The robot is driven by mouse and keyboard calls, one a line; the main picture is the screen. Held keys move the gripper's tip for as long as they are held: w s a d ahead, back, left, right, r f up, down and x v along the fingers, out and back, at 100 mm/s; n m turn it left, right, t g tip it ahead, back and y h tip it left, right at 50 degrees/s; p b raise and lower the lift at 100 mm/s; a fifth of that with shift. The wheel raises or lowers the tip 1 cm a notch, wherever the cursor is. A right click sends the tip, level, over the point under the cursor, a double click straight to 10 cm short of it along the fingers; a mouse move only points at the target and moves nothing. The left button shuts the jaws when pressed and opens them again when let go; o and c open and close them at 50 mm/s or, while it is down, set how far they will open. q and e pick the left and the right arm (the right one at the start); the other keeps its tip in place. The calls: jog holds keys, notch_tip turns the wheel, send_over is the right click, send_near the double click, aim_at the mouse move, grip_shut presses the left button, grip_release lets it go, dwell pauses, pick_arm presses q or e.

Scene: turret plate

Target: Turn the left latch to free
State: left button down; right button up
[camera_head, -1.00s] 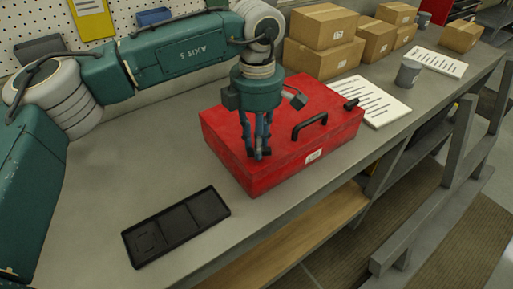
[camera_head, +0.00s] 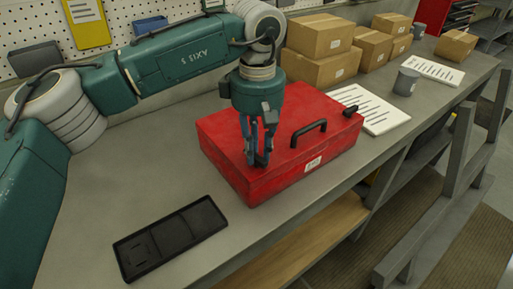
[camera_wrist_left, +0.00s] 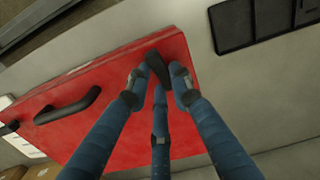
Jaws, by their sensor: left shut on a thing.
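The red case (camera_head: 225,135) sits on the bench with its lid down, and also fills much of the wrist view (camera_wrist_left: 105,75). My left gripper (camera_head: 257,163) points down at the case's near left corner. Its blue fingers (camera_wrist_left: 157,90) are closed around the left latch (camera_wrist_left: 156,66), a small black lever near the lid's edge. In the head view the fingers hide this latch. The right latch (camera_head: 351,106) is a black knob at the lid's far right corner. The black carry handle (camera_head: 308,132) lies between them. My right gripper is not in view.
A black compartment tray (camera_head: 170,238) lies on the bench (camera_head: 110,190) left of the case, with bare bench between. A printed sheet (camera_head: 375,108), a grey mug (camera_head: 405,82) and cardboard boxes (camera_head: 320,70) stand behind and right.

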pick_arm(q)
jog(key=shift+m, duration=0.9)
jog(key=shift+r, duration=0.1)
jog(key=c, duration=1.5)
grip_release()
notch_tip(320, 180, up, 12)
